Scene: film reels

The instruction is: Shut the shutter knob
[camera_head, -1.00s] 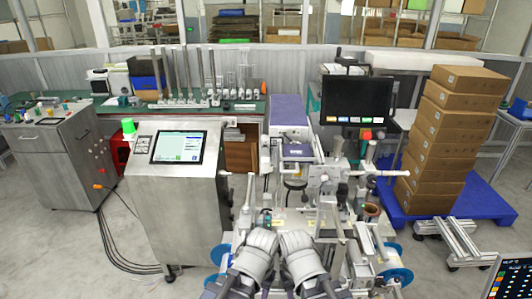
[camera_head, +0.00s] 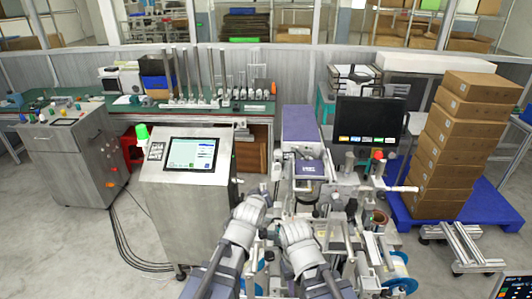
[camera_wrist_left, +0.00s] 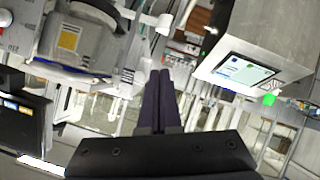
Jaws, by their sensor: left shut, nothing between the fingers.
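I cannot pick out the shutter knob for certain in either view. The machine with rails and small parts (camera_head: 318,197) stands in front of me, with a blue-topped unit (camera_head: 309,169) on it. My left gripper (camera_head: 268,196) reaches forward at the machine's left side; its fingers are tiny in the head view. In the left wrist view its two dark fingers (camera_wrist_left: 160,75) lie together, empty. My right gripper (camera_head: 288,222) is over the front of the machine, its fingers hidden or too small to read.
A steel cabinet with a touchscreen (camera_head: 190,153) stands close left of my left arm. A black monitor (camera_head: 369,122) is behind the machine on the right. Stacked cartons (camera_head: 450,150) stand on a blue pallet (camera_head: 480,206). White and blue reels (camera_head: 398,262) sit at front right.

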